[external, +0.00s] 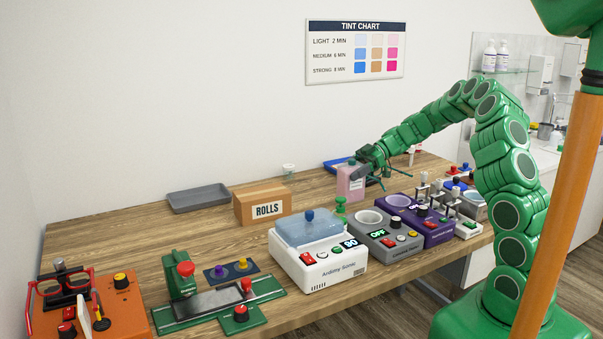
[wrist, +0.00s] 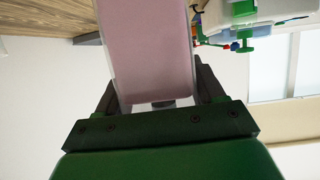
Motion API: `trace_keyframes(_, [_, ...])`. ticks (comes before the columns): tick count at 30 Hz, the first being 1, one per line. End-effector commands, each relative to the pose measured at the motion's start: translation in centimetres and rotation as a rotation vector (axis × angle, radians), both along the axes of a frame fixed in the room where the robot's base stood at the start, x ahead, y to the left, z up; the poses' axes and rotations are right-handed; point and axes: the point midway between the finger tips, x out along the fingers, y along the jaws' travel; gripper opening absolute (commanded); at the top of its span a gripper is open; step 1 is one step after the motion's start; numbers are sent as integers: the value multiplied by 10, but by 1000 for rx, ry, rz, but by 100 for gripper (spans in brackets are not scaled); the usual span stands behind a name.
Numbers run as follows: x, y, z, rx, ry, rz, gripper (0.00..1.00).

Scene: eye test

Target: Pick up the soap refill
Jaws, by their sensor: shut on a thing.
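The soap refill (external: 350,184), a translucent bottle with pink liquid, stands roughly upright over the back right part of the wooden table. My gripper (external: 366,167) reaches it from the right and is shut on its upper part. In the wrist view the pink bottle (wrist: 150,50) fills the space between the two dark fingers of my gripper (wrist: 156,88). My gripper hides the bottle's top in the external view. I cannot tell whether its base touches the table.
A cardboard box marked ROLLS (external: 263,206) and a grey tray (external: 198,198) lie to the left. A white cleaner (external: 318,258), a grey warmer (external: 388,241) and a purple warmer (external: 425,227) stand in front. A blue tray (external: 335,165) is behind the bottle. Bare table (external: 130,228) shows at left.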

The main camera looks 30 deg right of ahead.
Motion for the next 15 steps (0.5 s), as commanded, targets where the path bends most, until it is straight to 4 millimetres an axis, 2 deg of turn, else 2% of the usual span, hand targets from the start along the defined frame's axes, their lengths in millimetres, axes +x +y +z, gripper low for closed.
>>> trace_keyframes(15, [-47,-4,56,3,-2,2,36])
